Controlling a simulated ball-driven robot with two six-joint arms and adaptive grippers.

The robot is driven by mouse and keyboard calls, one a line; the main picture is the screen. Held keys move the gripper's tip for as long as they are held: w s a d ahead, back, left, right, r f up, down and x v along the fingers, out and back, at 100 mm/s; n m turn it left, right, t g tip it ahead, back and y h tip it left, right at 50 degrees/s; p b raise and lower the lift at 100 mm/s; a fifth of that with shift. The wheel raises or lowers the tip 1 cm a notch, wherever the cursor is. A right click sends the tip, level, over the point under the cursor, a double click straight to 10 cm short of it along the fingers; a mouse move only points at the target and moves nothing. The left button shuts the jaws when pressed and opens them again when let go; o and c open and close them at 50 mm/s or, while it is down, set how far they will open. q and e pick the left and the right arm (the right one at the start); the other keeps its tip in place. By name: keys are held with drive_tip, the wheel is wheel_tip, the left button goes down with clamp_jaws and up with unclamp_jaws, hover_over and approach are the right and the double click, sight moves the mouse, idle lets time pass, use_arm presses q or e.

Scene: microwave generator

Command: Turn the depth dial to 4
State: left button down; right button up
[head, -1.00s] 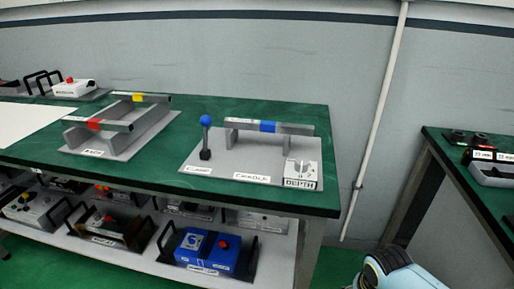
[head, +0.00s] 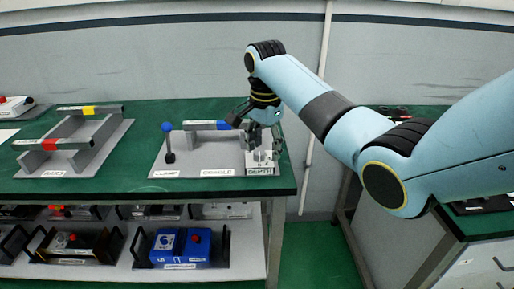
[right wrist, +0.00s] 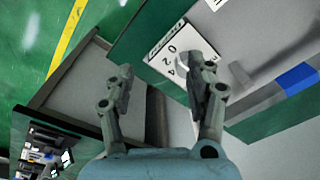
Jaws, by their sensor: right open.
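The depth dial box (head: 262,168) is a small white box labelled DEPTH at the right end of the cradle's grey plate on the green bench. In the right wrist view the box's white face (right wrist: 160,57) shows the numbers 0, 2 and 4 around a pale knob (right wrist: 184,60), partly covered by a finger. My right gripper (head: 257,143) is open above the dial box, fingers pointing down toward it. In the right wrist view the open fingers (right wrist: 165,70) are spread, with the knob near the right finger. Whether they touch it I cannot tell. My left gripper is not in view.
The blue-knobbed clamp lever (head: 168,140) and the cradle bar with a blue band (head: 206,126) stand left of the dial. A rack with red and yellow bands (head: 75,140) is farther left. The bench edge (head: 200,188) lies just in front of the dial.

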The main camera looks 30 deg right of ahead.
sight(258, 152)
drive_tip(key=w+d+r+m, duration=0.1)
drive_tip(key=w+r+m, duration=0.3)
drive_tip(key=w+r, duration=0.15)
drive_tip(key=shift+g+y, duration=0.3)
drive_tip(key=f, duration=0.6)
drive_tip(key=s+f, duration=0.1)
drive_tip(key=f, duration=0.2)
drive_tip(key=shift+f, duration=0.3)
drive_tip(key=shift+c, duration=0.3)
clamp_jaws()
